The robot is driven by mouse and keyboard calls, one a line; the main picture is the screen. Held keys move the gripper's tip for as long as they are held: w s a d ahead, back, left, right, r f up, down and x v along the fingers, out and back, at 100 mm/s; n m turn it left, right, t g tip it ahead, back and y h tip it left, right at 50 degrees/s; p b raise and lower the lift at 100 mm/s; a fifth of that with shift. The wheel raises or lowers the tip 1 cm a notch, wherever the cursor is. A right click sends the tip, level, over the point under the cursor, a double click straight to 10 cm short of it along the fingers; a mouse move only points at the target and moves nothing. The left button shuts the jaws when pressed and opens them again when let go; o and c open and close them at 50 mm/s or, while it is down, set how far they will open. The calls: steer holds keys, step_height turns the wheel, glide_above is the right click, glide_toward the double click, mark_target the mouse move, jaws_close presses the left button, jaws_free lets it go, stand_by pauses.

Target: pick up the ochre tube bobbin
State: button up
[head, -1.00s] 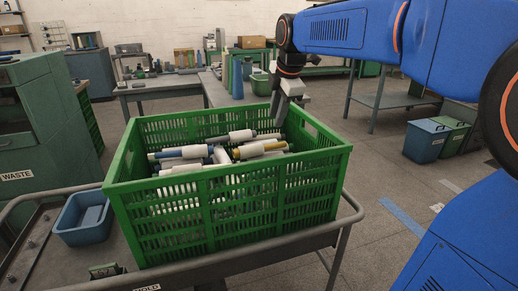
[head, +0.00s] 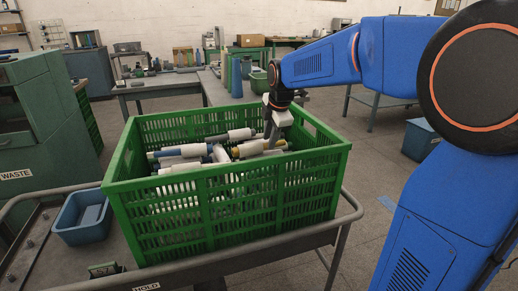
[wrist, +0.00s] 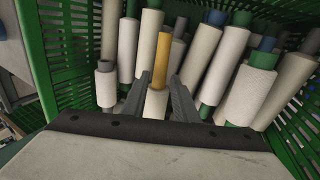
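The ochre tube bobbin (wrist: 162,62) lies among the other bobbins, its bare ochre tube pointing away and white yarn nearer me in the wrist view. In the head view a bit of its ochre tube (head: 235,153) shows inside the green crate (head: 235,215). My gripper (wrist: 160,82) is open, with one finger on each side of the bobbin in the wrist view; I cannot tell if either touches it. In the head view my gripper (head: 271,133) reaches down into the crate's right back part. The bobbin's near end is hidden by my gripper.
Several white-wound bobbins with green, blue and grey tubes (wrist: 207,50) lie close on both sides. The crate walls surround them. The crate stands on a trolley with a small blue bin (head: 72,232) at left. A table (head: 150,90) stands behind.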

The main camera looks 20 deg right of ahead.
steer(key=x, duration=0.2)
steer(key=shift+w+f, duration=0.15)
steer(key=shift+f, duration=0.05)
jaws_close()
